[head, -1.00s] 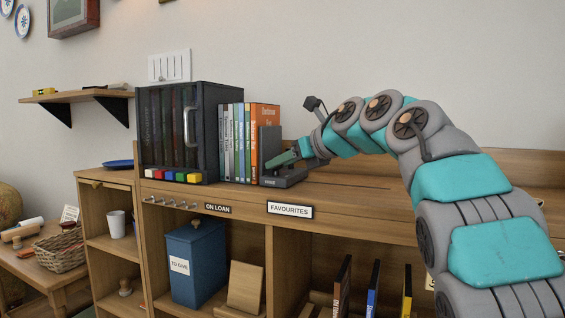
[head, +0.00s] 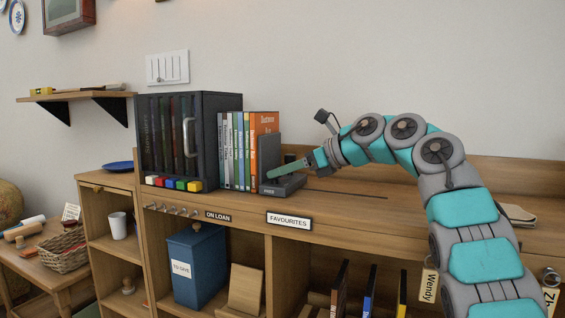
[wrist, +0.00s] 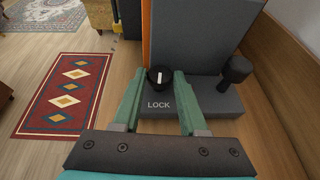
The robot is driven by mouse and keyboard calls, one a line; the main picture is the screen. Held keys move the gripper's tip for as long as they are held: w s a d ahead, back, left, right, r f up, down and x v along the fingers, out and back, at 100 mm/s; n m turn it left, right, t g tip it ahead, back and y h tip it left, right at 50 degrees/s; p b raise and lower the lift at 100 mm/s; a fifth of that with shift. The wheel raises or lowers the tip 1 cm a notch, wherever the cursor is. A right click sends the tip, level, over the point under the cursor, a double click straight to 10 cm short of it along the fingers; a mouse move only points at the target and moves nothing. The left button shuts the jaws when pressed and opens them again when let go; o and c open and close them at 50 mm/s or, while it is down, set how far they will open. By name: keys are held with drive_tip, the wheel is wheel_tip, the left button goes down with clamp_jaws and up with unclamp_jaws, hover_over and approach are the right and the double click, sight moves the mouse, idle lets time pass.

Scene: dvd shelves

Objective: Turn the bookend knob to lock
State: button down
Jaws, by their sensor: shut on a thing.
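The dark grey bookend (head: 269,150) stands upright at the right end of the row of DVDs on the shelf top. In the wrist view its tall plate (wrist: 205,35) rises behind a flat base (wrist: 205,98) marked LOCK. A small round black knob (wrist: 160,78) with a white line sits on the base, just behind the word; the line points roughly along the view, towards LOCK. My gripper (wrist: 163,74) has its two green fingers on either side of this knob, shut on it. In the head view my gripper (head: 270,174) reaches the base from the right; the knob is hidden there.
A dark mushroom-shaped post (wrist: 235,72) rises near the base's right side, close to my right finger. DVDs (head: 240,150) and a black case (head: 172,140) stand left of the bookend. The shelf top to its right (head: 345,195) is mostly clear.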

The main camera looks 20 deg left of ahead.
drive_tip(key=shift+r, duration=0.4)
drive_tip(key=shift+w+f+n+g+p, duration=0.15)
drive_tip(key=shift+f+n+g+p, duration=0.15)
drive_tip(key=shift+n+g+p, duration=0.15)
drive_tip(key=shift+c, duration=2.3)
unclamp_jaws()
drive_tip(key=shift+f, duration=0.1)
drive_tip(key=v, duration=0.6)
drive_tip(key=shift+v, duration=0.95)
drive_tip(key=shift+f, duration=0.15)
